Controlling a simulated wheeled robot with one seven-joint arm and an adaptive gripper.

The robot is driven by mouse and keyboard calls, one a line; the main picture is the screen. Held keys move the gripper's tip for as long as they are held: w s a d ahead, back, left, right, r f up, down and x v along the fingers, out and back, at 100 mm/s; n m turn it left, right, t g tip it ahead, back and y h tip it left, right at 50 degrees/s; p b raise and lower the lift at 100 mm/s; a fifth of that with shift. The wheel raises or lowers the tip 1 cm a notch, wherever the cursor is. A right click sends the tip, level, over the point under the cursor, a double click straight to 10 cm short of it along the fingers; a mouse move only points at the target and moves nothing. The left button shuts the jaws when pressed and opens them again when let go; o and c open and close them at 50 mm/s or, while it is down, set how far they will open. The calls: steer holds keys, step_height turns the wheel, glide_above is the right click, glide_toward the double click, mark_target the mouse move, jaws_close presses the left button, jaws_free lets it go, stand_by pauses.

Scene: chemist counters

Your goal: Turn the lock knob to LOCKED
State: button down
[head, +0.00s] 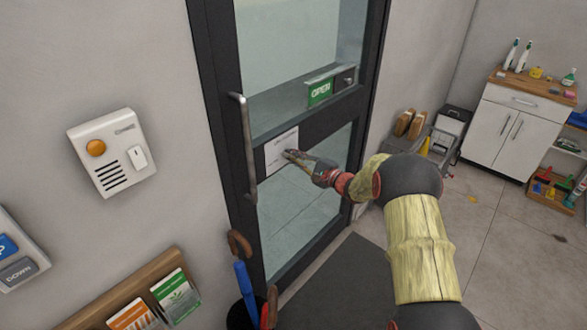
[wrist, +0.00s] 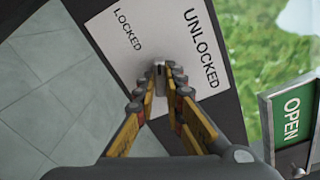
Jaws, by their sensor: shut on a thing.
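The lock plate (wrist: 148,33) is a white plate on the dark door rail. It carries the words LOCKED and UNLOCKED, and in the wrist view UNLOCKED is the larger and nearer the right. The plate also shows in the head view (head: 273,156), partly behind my gripper. The lock knob (wrist: 159,68) is a small metal piece at the plate's lower middle, mostly covered by the fingertips. My gripper (wrist: 162,76) is shut on the knob. In the head view my gripper (head: 290,155) reaches the plate from the right. I cannot tell exactly which word the knob points to.
A vertical door handle (head: 243,145) is left of the plate. A green OPEN sign (head: 320,93) hangs above right; it also shows in the wrist view (wrist: 291,117). An umbrella stand (head: 242,312) is below the door. A white cabinet (head: 515,130) stands at the right.

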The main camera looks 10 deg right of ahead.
steer(key=n+b, duration=0.4)
steer(key=b, duration=0.3)
steer(key=shift+f+n+b, duration=0.1)
steer(key=shift+n+b, duration=0.2)
steer(key=shift+b, duration=0.05)
steer(key=c, duration=1.9)
jaws_free()
steer(key=shift+s, duration=0.1)
steer(key=v, duration=1.2)
